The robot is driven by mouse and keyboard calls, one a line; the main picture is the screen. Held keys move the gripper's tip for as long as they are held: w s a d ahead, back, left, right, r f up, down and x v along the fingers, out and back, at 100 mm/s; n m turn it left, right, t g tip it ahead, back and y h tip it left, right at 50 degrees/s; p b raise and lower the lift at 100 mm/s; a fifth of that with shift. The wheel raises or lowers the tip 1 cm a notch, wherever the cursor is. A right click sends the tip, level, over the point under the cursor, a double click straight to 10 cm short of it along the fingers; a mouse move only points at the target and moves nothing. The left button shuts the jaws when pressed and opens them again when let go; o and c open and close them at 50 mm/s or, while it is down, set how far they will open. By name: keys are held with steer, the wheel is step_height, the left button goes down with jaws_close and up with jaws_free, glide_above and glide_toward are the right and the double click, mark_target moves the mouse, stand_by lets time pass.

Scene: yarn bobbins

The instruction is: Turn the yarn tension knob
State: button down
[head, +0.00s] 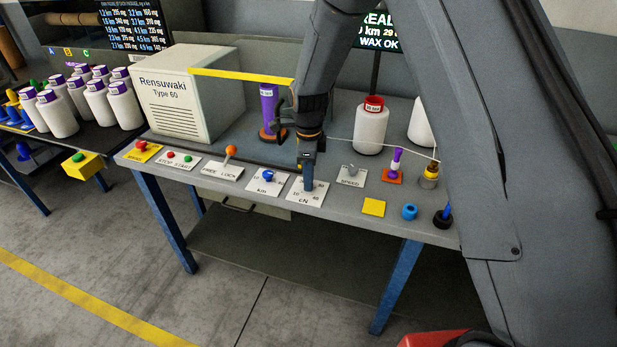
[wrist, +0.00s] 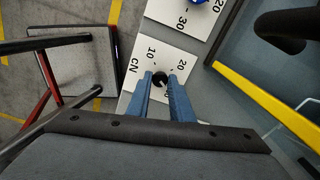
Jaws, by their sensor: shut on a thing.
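The yarn tension knob (wrist: 160,79) is a small black knob on a white plate marked cN (wrist: 138,50), with 10 and 20 printed beside it. In the head view the cN plate (head: 317,193) lies on the grey bench near its front edge, and my gripper (head: 307,184) hides the knob there. My gripper points down at the plate. In the wrist view its blue fingers (wrist: 160,76) stand on both sides of the knob, shut on it. The knob's pointer cannot be made out.
A km plate with a blue knob (head: 267,176) lies left of the cN plate, and a SPEED plate (head: 349,175) lies to the right. A purple bobbin (head: 268,108) and a white yarn cone (head: 371,130) stand behind. A yellow pad (head: 374,207) lies at the front right.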

steer(key=shift+m, duration=1.1)
steer(key=c, duration=1.6)
jaws_free()
steer(key=shift+r, duration=0.1)
steer(key=shift+r+b, duration=0.95)
steer(key=shift+r, duration=2.9)
